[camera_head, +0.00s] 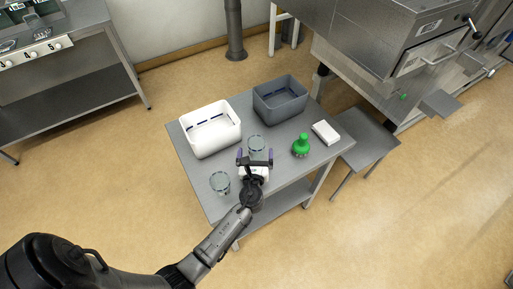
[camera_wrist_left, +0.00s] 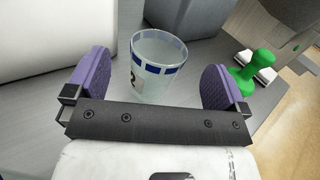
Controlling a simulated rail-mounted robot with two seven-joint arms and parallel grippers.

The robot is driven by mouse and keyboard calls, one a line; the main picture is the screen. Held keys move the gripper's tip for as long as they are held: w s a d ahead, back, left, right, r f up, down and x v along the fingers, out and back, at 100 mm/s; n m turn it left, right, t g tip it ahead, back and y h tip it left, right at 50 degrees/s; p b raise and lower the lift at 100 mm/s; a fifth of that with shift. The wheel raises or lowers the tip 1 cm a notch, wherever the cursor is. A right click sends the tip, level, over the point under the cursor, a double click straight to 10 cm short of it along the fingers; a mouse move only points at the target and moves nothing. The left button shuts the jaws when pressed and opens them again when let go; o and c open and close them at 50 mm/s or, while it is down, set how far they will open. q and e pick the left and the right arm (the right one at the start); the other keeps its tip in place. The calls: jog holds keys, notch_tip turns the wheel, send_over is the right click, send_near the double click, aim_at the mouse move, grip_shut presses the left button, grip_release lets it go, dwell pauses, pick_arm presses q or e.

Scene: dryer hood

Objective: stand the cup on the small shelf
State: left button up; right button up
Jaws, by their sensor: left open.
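A clear cup (camera_head: 257,143) with blue markings stands upright on the grey table (camera_head: 195,160). It also shows in the left wrist view (camera_wrist_left: 150,80), ahead of the palm and between the two finger pads, with space on both sides. My left gripper (camera_head: 255,156) is open and empty, low over the table at the near side of this cup. A second similar cup (camera_head: 220,182) stands nearer the table's left front. A small grey shelf-like surface (camera_head: 440,104) juts out from the steel machine at right. My right gripper is not in view.
A white bin (camera_head: 211,145) and a grey bin (camera_head: 297,105) stand at the table's back. A green bottle-shaped object (camera_head: 301,147) and a white block (camera_head: 326,133) are to the right. A low grey stand (camera_head: 370,147) adjoins the table's right side.

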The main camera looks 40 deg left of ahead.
aim_at(257, 141)
pick_arm(q)
jog(key=shift+f+b+x, duration=0.15)
jog(key=shift+b+x, duration=0.05)
jog(key=shift+x, duration=1.2)
jog(key=shift+f+b+x, duration=0.15)
jog(key=shift+x, duration=1.25)
jog(key=shift+c, duration=0.2)
jog(key=c, duration=1)
